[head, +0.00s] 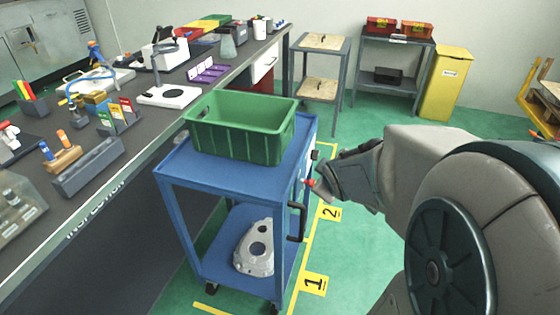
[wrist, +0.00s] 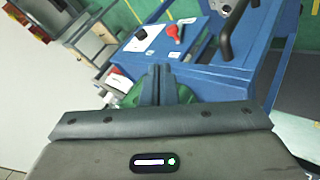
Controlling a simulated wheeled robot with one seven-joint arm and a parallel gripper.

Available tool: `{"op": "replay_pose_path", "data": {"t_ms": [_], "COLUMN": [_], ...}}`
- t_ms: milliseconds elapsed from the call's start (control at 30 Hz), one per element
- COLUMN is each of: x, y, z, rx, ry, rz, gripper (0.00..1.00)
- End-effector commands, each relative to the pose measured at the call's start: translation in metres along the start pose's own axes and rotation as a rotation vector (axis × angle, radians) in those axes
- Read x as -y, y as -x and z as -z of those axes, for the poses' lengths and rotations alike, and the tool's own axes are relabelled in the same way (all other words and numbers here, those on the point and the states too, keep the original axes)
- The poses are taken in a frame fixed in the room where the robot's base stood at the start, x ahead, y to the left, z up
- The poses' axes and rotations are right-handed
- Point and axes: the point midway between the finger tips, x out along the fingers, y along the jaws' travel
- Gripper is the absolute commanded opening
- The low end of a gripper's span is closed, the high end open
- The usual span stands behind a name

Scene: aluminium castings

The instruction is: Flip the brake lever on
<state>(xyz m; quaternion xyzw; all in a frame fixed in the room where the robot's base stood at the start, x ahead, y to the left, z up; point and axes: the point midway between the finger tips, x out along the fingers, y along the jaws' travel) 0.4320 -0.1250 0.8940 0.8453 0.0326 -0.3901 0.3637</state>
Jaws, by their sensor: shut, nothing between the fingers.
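The brake lever, with a red knob (head: 309,182), is on the right side of the blue cart (head: 183,168). In the wrist view the red lever (wrist: 173,32) stands out from a blue panel beside a white label plate (wrist: 145,38). My gripper (head: 322,192) is right beside the lever in the head view. In the wrist view its fingers (wrist: 157,84) are shut and empty, and the red knob lies beyond their tips. I cannot tell whether they touch. The lever's base is partly hidden in the head view.
A black cart handle (head: 297,222) is close to the lever. A green crate (head: 238,145) stands on the cart top, and an aluminium casting (head: 243,262) lies on its lower shelf. A long workbench (head: 130,165) runs along the left.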

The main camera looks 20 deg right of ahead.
Motion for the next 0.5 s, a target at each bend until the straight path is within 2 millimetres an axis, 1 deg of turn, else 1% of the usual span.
{"op": "replay_pose_path", "data": {"t_ms": [33, 133, 200, 300, 367, 500], "x": [0.007, 0.007, 0.010, 0.019, 0.026, 0.049], "y": [-0.031, -0.065, -0.086, -0.112, -0.126, -0.149], "z": [-0.016, -0.027, -0.034, -0.046, -0.054, -0.073], "rx": [-0.033, -0.125, -0.192, -0.290, -0.351, -0.502], "ry": [0.075, 0.246, 0.363, 0.518, 0.603, 0.777], "rz": [-0.032, -0.102, -0.149, -0.218, -0.261, -0.375], "gripper": [0.00, 0.00, 0.00, 0.00, 0.00, 0.00]}}
